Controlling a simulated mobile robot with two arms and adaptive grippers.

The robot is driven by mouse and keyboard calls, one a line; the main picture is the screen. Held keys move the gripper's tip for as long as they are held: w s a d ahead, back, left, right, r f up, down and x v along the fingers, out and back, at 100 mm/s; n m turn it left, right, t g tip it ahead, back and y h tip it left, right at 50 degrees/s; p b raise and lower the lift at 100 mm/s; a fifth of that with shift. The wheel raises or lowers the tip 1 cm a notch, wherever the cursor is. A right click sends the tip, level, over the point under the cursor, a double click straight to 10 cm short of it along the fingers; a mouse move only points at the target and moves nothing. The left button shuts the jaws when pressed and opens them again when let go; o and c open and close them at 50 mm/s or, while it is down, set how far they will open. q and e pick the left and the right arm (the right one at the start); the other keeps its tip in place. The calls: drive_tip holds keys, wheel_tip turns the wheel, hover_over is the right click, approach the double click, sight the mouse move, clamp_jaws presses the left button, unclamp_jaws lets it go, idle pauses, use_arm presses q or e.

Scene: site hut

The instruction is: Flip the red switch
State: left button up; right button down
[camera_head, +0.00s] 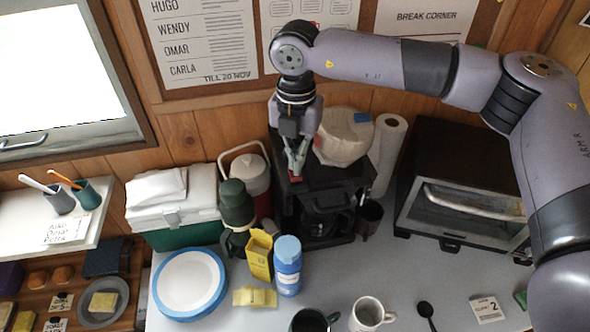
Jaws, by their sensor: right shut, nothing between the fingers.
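The red switch (296,179) is a small red patch on the black coffee machine (340,178), just below my right gripper's fingertips. My right gripper (296,170) points down over the machine's front left part. Its fingers are shut with nothing between them. The tips are at or very near the switch; I cannot tell whether they touch it, and they partly hide it. My left gripper is not in view.
A white filter pack (345,140) sits on the machine. A paper roll (387,150) and an oven (460,185) stand to its right.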

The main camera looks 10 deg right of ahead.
drive_tip(key=shift+f+b, duration=1.15)
drive_tip(key=shift+f, duration=0.1)
idle(0.8)
drive_tip(key=shift+r, duration=0.15)
drive_tip(key=shift+r+p, duration=0.5)
drive_tip(key=shift+r, duration=0.35)
drive_tip(key=shift+r+p, duration=1)
drive_tip(key=shift+r, duration=1.55)
drive_tip(key=shift+r, duration=0.1)
